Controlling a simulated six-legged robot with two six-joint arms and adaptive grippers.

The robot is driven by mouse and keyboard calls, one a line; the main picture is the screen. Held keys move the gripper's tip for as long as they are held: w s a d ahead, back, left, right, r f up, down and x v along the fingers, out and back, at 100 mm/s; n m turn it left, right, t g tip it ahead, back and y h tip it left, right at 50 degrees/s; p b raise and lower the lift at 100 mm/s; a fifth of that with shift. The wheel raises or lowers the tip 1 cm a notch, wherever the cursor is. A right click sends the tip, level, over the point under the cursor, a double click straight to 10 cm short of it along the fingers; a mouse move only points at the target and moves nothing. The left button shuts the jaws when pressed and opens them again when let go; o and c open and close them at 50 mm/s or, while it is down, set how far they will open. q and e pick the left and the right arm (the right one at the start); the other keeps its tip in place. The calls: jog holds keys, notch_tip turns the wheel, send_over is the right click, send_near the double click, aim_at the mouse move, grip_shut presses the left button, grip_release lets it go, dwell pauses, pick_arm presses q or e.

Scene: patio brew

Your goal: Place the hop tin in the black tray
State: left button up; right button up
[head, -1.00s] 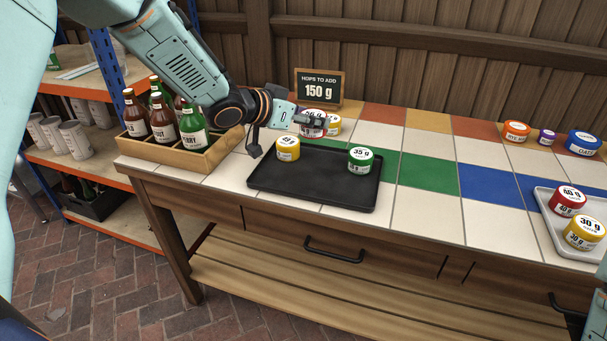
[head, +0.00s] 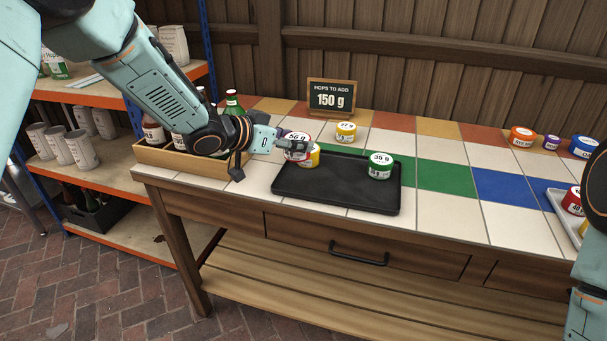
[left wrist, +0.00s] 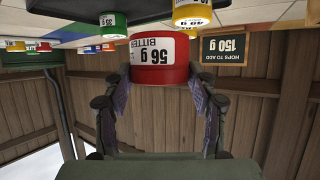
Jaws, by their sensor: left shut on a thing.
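The red hop tin (head: 294,153), labelled 56 g, is held in my left gripper (head: 292,146) above the back left part of the black tray (head: 335,190). In the left wrist view the same red tin (left wrist: 158,72) shows upside down between the two fingers, its label reading 56 g BITTER. A green 35 g tin (head: 380,172) stands on the tray's right side. A yellow tin (head: 314,157) at the tray's left is partly hidden behind the red tin. My right gripper is out of view.
Another yellow tin (head: 346,134) stands behind the tray, near the 150 g sign (head: 331,98). A wooden bottle crate (head: 190,162) is left of the tray, under my left arm. A light tray (head: 566,218) with tins is at the right. The black tray's middle and front are clear.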

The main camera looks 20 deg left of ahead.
aim_at(286, 159)
pick_arm(q)
jog(key=f, duration=0.1)
jog(key=f+b, duration=0.1)
jog(key=f, duration=0.2)
jog(key=shift+w+d+f, duration=0.1)
jog(key=shift+w+f, duration=0.2)
jog(key=shift+f, duration=0.05)
jog(key=shift+f+b, duration=0.35)
jog(key=shift+f, duration=0.05)
jog(key=shift+s+f+b, duration=0.25)
jog(key=shift+f+b, duration=0.3)
jog(key=shift+f, duration=0.6)
jog(key=shift+w+f, duration=0.1)
jog(key=shift+w, duration=0.1)
jog(key=shift+s, duration=0.15)
jog(key=o, duration=0.9)
jog(key=shift+c, duration=0.2)
jog(key=o, duration=0.3)
jog(key=shift+f, duration=0.15)
